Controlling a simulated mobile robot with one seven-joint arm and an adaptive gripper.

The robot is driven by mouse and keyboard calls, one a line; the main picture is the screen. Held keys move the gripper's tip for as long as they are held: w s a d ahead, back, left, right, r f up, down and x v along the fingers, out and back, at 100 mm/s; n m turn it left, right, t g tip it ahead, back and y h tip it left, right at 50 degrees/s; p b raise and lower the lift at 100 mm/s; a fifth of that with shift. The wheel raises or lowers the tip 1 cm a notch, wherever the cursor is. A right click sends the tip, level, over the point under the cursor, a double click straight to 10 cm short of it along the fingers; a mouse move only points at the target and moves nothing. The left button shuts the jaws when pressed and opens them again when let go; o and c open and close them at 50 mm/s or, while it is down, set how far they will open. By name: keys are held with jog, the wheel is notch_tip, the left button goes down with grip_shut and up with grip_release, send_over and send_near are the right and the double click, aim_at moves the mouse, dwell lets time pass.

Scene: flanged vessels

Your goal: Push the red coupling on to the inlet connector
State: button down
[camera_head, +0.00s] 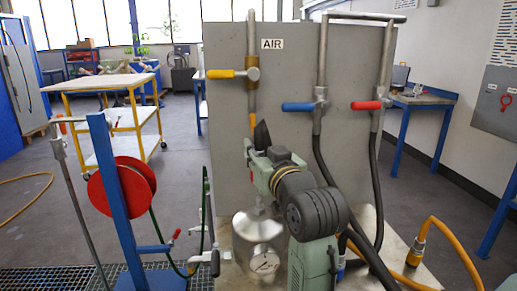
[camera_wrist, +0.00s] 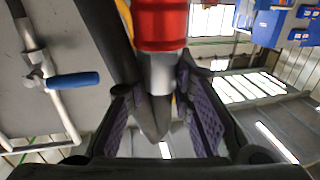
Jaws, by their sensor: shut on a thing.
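The red coupling (camera_wrist: 162,25) is at the top middle of the wrist view, with a bare metal sleeve (camera_wrist: 160,72) below it. My gripper (camera_wrist: 160,88) is closed around this metal end, with a purple-padded finger on either side. In the head view my gripper (camera_head: 261,134) is in front of the grey panel, below the AIR label. The coupling is hidden there behind my arm. I cannot make out the inlet connector with certainty. A silver domed vessel (camera_head: 256,226) with a gauge stands below my arm, partly covered by it.
The grey panel (camera_head: 225,120) carries pipes with yellow (camera_head: 221,74), blue (camera_head: 298,107) and red (camera_head: 366,105) valve handles. Dark hoses (camera_head: 378,185) hang to the right of my arm. A red reel (camera_head: 121,187) on a blue post stands left. A yellow hose (camera_head: 462,250) runs at lower right.

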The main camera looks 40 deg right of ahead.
jog(key=shift+f+b, duration=1)
jog(key=shift+f, duration=0.7)
jog(key=shift+f+b, duration=1.1)
jog(key=shift+f, duration=0.75)
dwell(0.5)
jog(key=c, duration=1.3)
grip_release()
jog(key=v, duration=1.2)
jog(key=shift+c, duration=0.5)
